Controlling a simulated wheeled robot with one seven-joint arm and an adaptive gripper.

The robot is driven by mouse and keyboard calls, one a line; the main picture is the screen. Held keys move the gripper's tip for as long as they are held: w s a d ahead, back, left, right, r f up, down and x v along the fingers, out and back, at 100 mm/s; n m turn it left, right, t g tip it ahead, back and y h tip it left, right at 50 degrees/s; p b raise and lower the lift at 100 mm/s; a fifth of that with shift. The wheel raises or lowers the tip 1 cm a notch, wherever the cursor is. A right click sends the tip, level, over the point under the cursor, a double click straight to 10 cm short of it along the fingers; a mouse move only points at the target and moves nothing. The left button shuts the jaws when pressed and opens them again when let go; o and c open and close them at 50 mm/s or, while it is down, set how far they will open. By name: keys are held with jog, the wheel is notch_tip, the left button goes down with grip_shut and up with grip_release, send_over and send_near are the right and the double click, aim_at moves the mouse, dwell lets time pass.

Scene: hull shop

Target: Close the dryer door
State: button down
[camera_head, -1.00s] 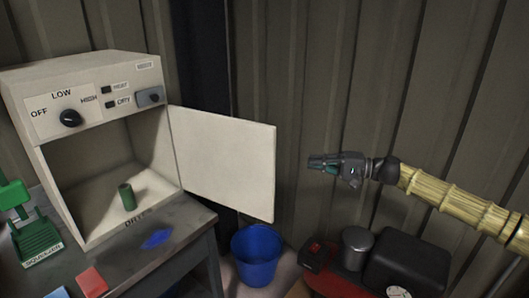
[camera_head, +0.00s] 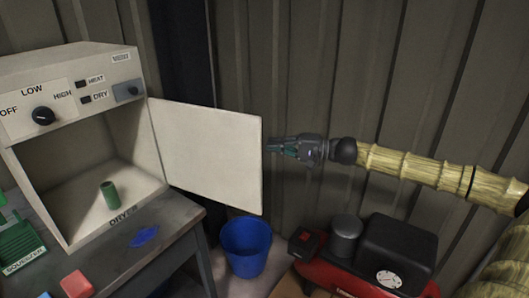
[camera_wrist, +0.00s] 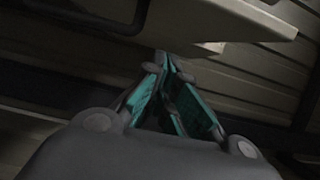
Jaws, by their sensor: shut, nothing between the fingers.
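The dryer (camera_head: 70,62) is a cream box on the bench at the left, with a dark knob and labels on its upper panel. Its door (camera_head: 208,155) is a flat pale panel, swung wide open to the right. A green cylinder (camera_head: 109,194) stands inside the dryer. My gripper (camera_head: 270,147) is shut and empty, just right of the door's free edge, pointing left. In the head view I cannot tell whether it touches the door. In the wrist view, my fingertips (camera_wrist: 163,58) are together, and a pale panel edge (camera_wrist: 240,20) shows beyond them.
A blue bucket (camera_head: 245,248) stands on the floor below the door. A red and black compressor (camera_head: 392,255) and a grey canister (camera_head: 346,237) stand below my arm. The bench (camera_head: 170,225) holds a blue patch, a red block and a green squeezer (camera_head: 20,245). A corrugated wall is behind.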

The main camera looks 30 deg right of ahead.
jog(key=a, duration=0.3)
jog(key=a+p, duration=0.1)
jog(key=a, duration=0.1)
jog(key=shift+s+f, duration=0.1)
jog(key=shift+s, duration=0.15)
dwell(0.3)
jog(key=shift+a+f+b, duration=0.1)
jog(key=shift+b, duration=0.35)
